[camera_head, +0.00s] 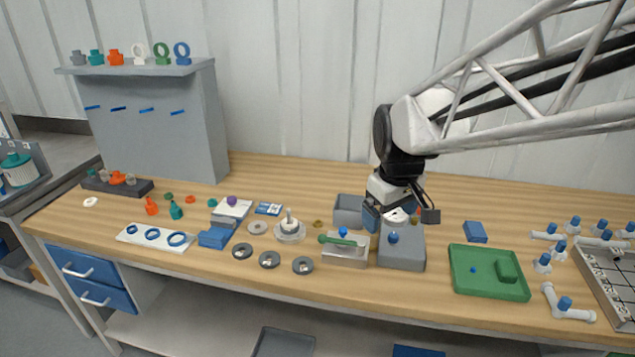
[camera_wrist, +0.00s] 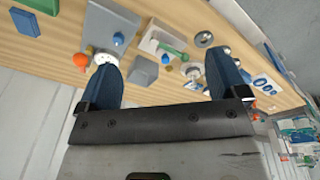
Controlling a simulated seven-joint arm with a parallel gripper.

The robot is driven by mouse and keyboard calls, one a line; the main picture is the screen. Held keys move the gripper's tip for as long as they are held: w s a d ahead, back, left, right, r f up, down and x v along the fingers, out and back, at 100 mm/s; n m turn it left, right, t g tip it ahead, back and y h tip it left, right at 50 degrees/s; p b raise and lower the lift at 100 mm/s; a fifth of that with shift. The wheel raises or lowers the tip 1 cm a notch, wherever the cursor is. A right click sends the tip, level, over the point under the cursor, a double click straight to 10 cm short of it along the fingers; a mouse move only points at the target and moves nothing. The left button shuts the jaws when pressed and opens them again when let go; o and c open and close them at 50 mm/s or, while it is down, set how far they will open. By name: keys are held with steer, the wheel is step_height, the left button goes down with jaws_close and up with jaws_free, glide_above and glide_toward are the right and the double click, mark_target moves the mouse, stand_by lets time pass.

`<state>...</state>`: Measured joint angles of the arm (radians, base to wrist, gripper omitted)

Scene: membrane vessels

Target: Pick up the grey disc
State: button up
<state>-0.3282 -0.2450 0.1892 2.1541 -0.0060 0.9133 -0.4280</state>
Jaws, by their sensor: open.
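A flat light grey disc (camera_head: 257,227) lies on the wooden table left of the middle in the head view. Several darker grey discs, each with a pale centre, lie in a row near the front edge: one at the left (camera_head: 242,250), one in the middle (camera_head: 269,259) and one at the right (camera_head: 302,265). Which one the task means I cannot tell. My gripper (camera_head: 390,213) is to the right of all of them, above the back of a grey block. In the wrist view its two blue fingers (camera_wrist: 167,72) stand wide apart with nothing gripped between them.
A grey block with a blue knob (camera_head: 402,250), an open grey bin (camera_head: 348,211) and a pale box with a green-handled piece (camera_head: 345,252) crowd my gripper. A white round fitting (camera_head: 290,230) stands near the light disc. A green tray (camera_head: 490,285) lies right.

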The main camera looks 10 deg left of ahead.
steer(key=w+a+f+n, duration=0.3)
steer(key=w+a, duration=0.1)
steer(key=a, duration=0.5)
steer(key=w+a+f+n, duration=0.2)
steer(key=w+a+f, duration=0.15)
steer(key=a, duration=0.55)
steer(key=n+g, duration=0.1)
steer(key=n, duration=0.5)
glide_above(239, 246)
steer(key=s, duration=0.1)
step_height(239, 246, down, 11)
steer(key=shift+d+f, duration=0.2)
steer(key=shift+d, duration=0.05)
steer(key=shift+f, duration=0.1)
steer(key=shift+f, duration=1.2)
steer(key=shift+f, duration=0.1)
steer(key=shift+s+d+f, duration=0.1)
steer(key=shift+d+f, duration=0.05)
steer(key=shift+f, duration=2.35)
steer(key=shift+c, duration=0.3)
